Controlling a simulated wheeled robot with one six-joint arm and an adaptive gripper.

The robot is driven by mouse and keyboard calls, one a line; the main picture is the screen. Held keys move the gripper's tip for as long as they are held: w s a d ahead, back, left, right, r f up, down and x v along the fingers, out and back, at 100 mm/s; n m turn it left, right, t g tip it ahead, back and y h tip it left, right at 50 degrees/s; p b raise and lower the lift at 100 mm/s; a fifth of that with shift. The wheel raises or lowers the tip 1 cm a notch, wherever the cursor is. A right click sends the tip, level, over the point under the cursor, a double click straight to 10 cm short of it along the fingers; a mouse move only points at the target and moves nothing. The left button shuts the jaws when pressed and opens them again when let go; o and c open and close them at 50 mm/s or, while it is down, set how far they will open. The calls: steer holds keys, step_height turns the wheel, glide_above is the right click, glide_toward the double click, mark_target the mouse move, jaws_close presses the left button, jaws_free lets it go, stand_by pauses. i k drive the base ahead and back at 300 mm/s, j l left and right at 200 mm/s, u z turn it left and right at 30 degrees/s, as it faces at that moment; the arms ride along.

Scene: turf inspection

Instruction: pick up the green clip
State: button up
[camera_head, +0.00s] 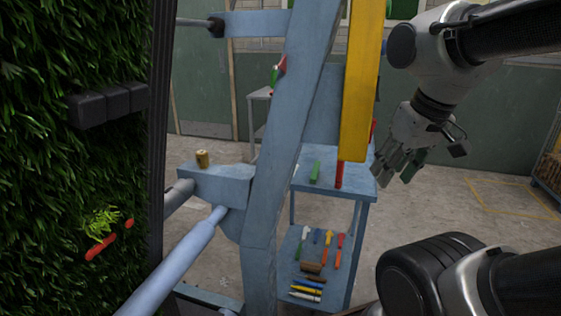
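A green upright piece (315,172) stands on the blue table behind the blue frame; it is small, and I cannot tell if it is the green clip. Another small green piece (275,74) shows beside a red one at the frame's upper post. My gripper (393,177) hangs at the right, fingers pointing down, in front of the table's right edge. Its fingertips look apart, with no clearly held object between them. One finger looks dark green.
A blue frame (277,165) and yellow post (360,80) stand left of my gripper. The table's lower shelf (335,283) holds several coloured tools. A turf wall (60,160) fills the left, with a red piece (101,247) on it.

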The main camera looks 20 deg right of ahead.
mark_target(314, 173)
steer(key=u, duration=1.4)
steer(key=z, duration=1.8)
steer(key=i+l+u, duration=0.15)
steer(key=i+l, duration=0.2)
steer(key=i+l+u, duration=0.1)
steer(key=i+l, duration=0.2)
steer(key=l, duration=0.2)
steer(key=i+l+u, duration=0.15)
steer(key=i+l, duration=0.15)
steer(key=l, duration=0.15)
